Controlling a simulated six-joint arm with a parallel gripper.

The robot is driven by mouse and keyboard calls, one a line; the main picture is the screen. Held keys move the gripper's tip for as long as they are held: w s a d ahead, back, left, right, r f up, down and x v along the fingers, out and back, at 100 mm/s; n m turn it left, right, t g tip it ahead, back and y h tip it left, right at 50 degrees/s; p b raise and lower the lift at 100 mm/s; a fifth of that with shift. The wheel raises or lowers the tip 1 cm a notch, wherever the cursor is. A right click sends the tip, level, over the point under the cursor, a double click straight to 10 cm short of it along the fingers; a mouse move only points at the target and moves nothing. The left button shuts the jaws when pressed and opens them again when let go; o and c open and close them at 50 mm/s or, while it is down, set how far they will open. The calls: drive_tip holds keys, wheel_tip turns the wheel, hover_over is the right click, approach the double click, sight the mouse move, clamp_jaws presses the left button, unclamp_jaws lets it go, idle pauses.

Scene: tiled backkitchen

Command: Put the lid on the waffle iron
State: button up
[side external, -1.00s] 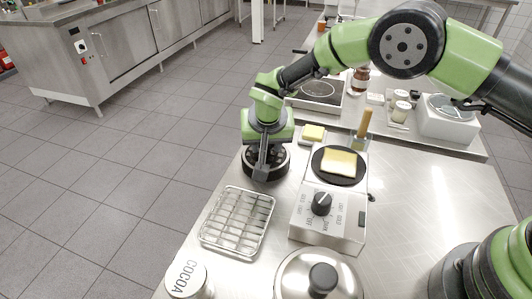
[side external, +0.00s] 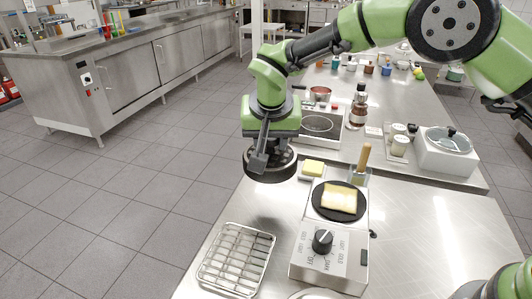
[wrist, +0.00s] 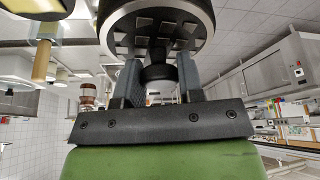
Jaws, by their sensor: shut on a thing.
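The waffle iron (side external: 333,262) is a silver box with a black dial and a round black plate (side external: 322,206) at its back. A pale yellow square piece (side external: 339,201) lies on the plate. The lid (side external: 270,172) is a dark round disc, held in the air left of the plate and apart from it. My gripper (side external: 262,152) is shut on its knob. In the wrist view the lid's gridded face (wrist: 160,30) shows beyond the fingers, and the knob (wrist: 158,75) sits between the fingertips (wrist: 158,84).
A wire rack (side external: 236,259) lies at the front left. A yellow block (side external: 313,168) and a holder with a wooden-handled tool (side external: 363,160) stand behind the iron. A hot plate (side external: 318,124), jars (side external: 400,144) and a white box (side external: 445,152) are farther back. The counter right of the iron is clear.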

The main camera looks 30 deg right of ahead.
drive_tip(key=s+d+r+m+g+h, duration=0.2)
drive_tip(key=s+d+m+g, duration=0.4)
drive_tip(key=s+d+m, duration=0.8)
drive_tip(key=shift+w+a+f+m, duration=0.45)
drive_tip(key=shift+w+a+f, duration=0.2)
drive_tip(key=shift+f, duration=0.4)
drive_tip(key=shift+w+a+f+m, duration=0.5)
drive_tip(key=shift+a+f, duration=0.1)
drive_tip(key=shift+f, duration=0.45)
drive_tip(key=shift+w+a+f+m, duration=0.45)
drive_tip(key=shift+w+a+f, duration=0.2)
drive_tip(key=shift+f, duration=0.4)
drive_tip(key=shift+f, duration=0.15)
drive_tip(key=o, duration=1.6)
wheel_tip(320, 180, up, 7)
